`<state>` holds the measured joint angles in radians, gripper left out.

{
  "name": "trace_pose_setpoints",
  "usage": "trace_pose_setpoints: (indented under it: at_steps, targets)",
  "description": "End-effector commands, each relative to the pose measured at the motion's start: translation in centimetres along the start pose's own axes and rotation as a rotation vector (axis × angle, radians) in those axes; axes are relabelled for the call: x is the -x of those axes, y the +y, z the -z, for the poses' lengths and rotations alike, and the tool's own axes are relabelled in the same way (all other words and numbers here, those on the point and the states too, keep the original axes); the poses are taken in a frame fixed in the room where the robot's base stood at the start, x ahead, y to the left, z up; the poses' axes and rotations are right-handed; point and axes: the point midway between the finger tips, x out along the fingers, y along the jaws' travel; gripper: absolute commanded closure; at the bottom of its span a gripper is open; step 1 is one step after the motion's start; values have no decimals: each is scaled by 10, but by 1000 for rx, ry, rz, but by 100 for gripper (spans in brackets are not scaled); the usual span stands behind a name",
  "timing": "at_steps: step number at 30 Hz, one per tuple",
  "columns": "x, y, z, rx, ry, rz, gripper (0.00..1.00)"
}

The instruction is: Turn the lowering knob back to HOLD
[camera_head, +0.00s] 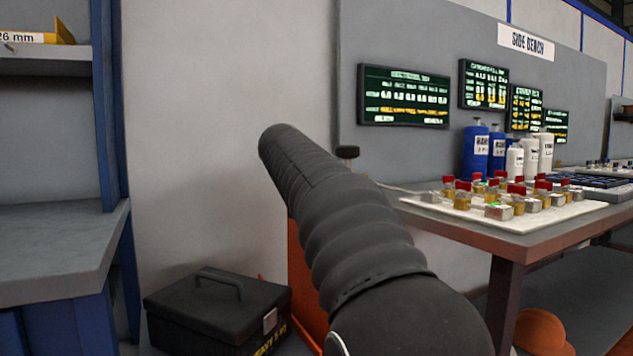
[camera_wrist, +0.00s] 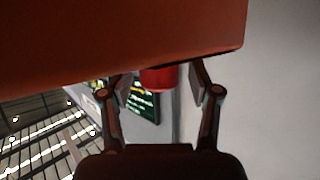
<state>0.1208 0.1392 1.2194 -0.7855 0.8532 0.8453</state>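In the wrist view my gripper (camera_wrist: 160,82) is open, its two fingers apart on either side of a red knob-like cylinder (camera_wrist: 158,78). A gap shows on each side of it, so the fingers do not appear shut on it. The cylinder sits at the lower edge of a broad orange-red surface (camera_wrist: 120,35). I cannot read any HOLD mark or tell which way a knob is turned. In the head view my arm hides the gripper and most of an orange stand (camera_head: 302,285). A small dark cap (camera_head: 347,152) shows just behind the arm.
A black toolbox (camera_head: 215,312) stands at the lower left of the stand. The side bench (camera_head: 480,235) at the right holds a tray (camera_head: 550,220) of small red-topped parts and several bottles (camera_head: 476,150). A grey shelf unit (camera_head: 60,240) is at the left.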

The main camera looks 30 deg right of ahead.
Motion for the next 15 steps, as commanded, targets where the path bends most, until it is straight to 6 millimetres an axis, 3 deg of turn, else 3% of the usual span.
trace_pose_setpoints:
  at_steps: [8, 15]
  targets:
    - [7, 0, 0, 0, 0, 1, 38]
    - [47, -1, 1, 0, 2, 4, 38]
